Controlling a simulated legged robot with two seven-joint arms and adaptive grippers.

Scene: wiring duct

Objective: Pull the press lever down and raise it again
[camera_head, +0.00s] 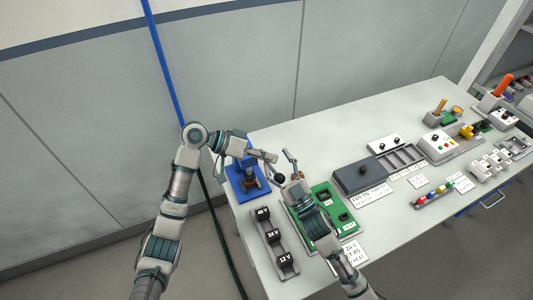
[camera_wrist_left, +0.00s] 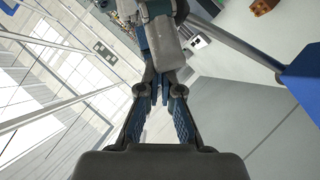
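The press (camera_head: 250,183) is blue with a dark upright part and stands at the left end of the table. A black ball knob (camera_head: 280,178), seemingly the lever's end, shows to its right. My left gripper (camera_head: 275,158) reaches in from the left, above and right of the press. In the left wrist view, its fingertips (camera_wrist_left: 160,92) are almost together and I see nothing clearly between them. Whether it touches the lever cannot be told. My right gripper (camera_head: 290,160) is close beside the left one, above the green board; its fingers are too small to judge.
A green board (camera_head: 322,197) lies under my right arm. A black holder with voltage-labelled blocks (camera_head: 274,240) is in front of the press. A dark grey box (camera_head: 357,177) and trays are further right. A blue pole (camera_head: 165,65) rises behind my left arm.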

